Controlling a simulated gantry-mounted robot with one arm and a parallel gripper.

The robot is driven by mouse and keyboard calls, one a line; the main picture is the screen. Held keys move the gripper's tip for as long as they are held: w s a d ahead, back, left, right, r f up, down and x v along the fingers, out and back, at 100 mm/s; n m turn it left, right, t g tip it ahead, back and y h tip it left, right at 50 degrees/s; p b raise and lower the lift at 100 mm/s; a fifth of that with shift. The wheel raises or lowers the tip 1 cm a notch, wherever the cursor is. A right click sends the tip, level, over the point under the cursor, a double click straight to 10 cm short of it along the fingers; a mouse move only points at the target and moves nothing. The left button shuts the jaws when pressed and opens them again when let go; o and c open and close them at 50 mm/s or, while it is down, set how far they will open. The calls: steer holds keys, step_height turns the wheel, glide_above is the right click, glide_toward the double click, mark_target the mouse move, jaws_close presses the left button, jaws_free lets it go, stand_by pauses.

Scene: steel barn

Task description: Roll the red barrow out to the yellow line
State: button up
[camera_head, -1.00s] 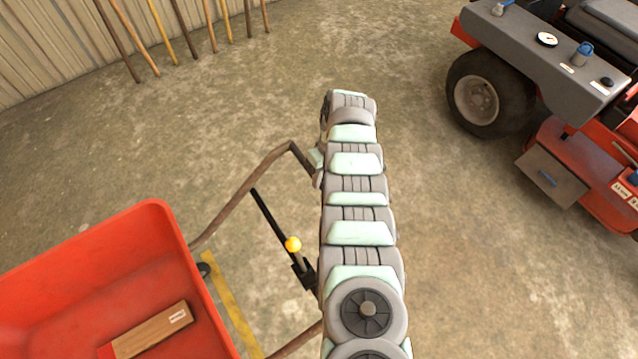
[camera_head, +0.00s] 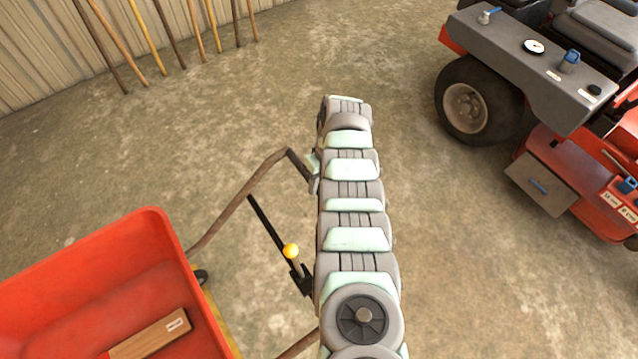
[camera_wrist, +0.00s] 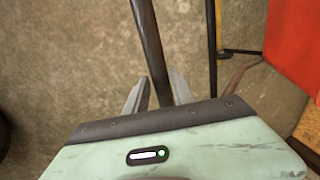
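The red barrow (camera_head: 95,270) stands at the lower left of the head view, its tray cut off by the frame edge. Its brown-grey handle frame (camera_head: 230,208) runs up to my gripper, which my arm mostly hides there. In the wrist view, the fingers of my gripper (camera_wrist: 160,86) close on both sides of the dark handle bar (camera_wrist: 147,38). The tray (camera_wrist: 294,45) shows at the right there.
A wooden block with a label (camera_head: 152,338) lies in the tray. A black lever with a yellow knob (camera_head: 291,251) sits between the handles. A red and grey tractor (camera_head: 545,80) stands at the upper right. Several poles (camera_head: 160,40) lean on the wall. Concrete floor between is clear.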

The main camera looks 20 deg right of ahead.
steer(key=shift+o, duration=1.3)
step_height(320, 180, up, 11)
steer(key=d+p, duration=0.2)
steer(key=p, duration=0.2)
steer(key=shift+w+f, duration=0.2)
